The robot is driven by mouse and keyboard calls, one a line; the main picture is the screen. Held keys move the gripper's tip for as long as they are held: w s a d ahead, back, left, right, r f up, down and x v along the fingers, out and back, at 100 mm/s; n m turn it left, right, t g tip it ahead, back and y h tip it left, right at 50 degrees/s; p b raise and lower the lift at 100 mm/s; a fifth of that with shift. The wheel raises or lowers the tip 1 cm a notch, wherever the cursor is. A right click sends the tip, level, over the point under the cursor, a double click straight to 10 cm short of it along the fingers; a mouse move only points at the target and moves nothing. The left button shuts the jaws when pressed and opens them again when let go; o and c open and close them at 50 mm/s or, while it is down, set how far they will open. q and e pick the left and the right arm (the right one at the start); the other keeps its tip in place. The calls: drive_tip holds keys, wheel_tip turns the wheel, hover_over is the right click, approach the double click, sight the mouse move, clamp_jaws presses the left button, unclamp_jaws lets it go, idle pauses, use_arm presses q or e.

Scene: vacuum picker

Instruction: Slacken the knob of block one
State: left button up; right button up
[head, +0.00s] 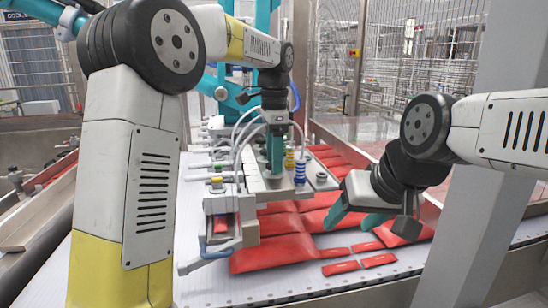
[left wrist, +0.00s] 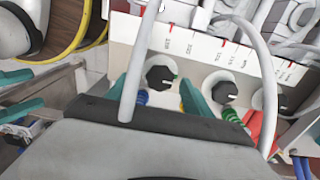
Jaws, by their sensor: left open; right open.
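My left gripper (head: 274,168) points down over the metal picker plate (head: 262,190), its teal fingers open. In the left wrist view, the teal fingers stand on either side of the leftmost black knob (left wrist: 160,77), apart from it as far as I can tell. A second black knob (left wrist: 225,93) and a third (left wrist: 279,101) follow to the right along a white panel (left wrist: 205,45) with red marks. Which knob belongs to block one I cannot tell. My right gripper (head: 354,219) is open and empty above the red packets.
Red packets (head: 272,252) lie on the white conveyor (head: 215,286) below and right of the picker. Pale hoses loop over the plate, and one hose (left wrist: 139,62) crosses close to my left gripper. A grey post (head: 480,150) stands at right.

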use_arm(q)
clamp_jaws()
drive_tip(key=shift+n, duration=0.4)
drive_tip(key=n, duration=0.4)
drive_tip(key=shift+n, duration=0.4)
drive_tip(key=n, duration=1.2)
drive_tip(key=shift+r+n, duration=0.1)
drive_tip(key=shift+n, duration=0.3)
drive_tip(key=n, duration=0.5)
drive_tip(key=shift+n, duration=0.3)
